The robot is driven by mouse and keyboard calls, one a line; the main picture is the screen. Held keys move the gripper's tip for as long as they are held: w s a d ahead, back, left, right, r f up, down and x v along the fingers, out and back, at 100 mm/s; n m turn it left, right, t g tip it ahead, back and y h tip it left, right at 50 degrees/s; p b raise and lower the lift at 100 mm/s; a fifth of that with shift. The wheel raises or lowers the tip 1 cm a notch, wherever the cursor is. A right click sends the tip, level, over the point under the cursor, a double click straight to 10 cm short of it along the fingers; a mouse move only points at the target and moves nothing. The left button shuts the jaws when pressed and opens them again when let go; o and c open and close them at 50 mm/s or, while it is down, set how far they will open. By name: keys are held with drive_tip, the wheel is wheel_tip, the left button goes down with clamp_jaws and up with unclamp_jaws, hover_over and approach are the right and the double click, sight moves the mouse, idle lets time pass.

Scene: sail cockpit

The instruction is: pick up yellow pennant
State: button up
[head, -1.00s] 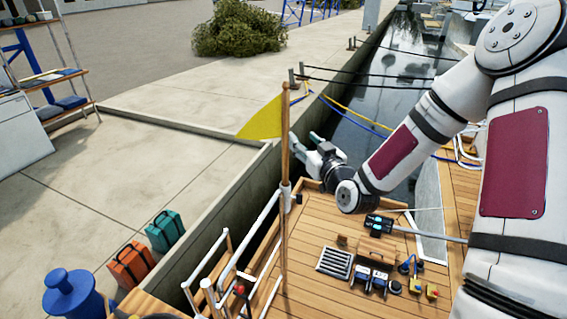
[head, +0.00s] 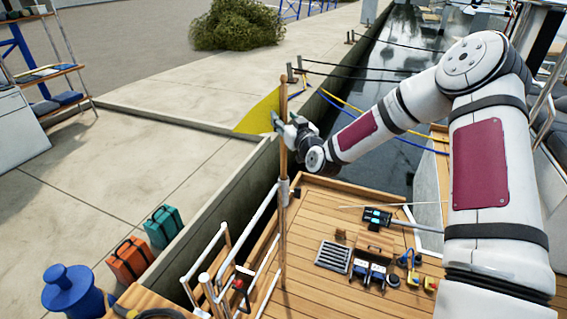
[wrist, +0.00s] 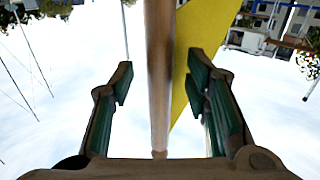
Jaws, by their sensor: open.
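The yellow pennant (head: 258,116) hangs from the upper part of an upright wooden pole (head: 283,150) at the boat's edge. My gripper (head: 279,122) is at the pole, level with the pennant, and partly hidden by the pole in the head view. In the wrist view my open gripper (wrist: 160,92) has a finger on either side. The pole (wrist: 159,70) runs between the fingers, and the yellow pennant (wrist: 196,50) shows just right of it, partly behind the right finger. I cannot tell whether any finger touches the cloth.
White rails (head: 222,262) stand left of the pole's base. Black and blue gear (head: 372,275) lies on the wooden deck (head: 325,215). An orange case (head: 130,260) and a teal case (head: 163,227) stand on the quay. Mooring lines (head: 355,109) cross the water behind.

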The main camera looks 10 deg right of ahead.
drive_tip(key=shift+w+a+r, duration=0.1)
drive_tip(key=shift+w, duration=0.7)
drive_tip(key=shift+c, duration=0.5)
clamp_jaws()
drive_tip(key=shift+r, duration=0.1)
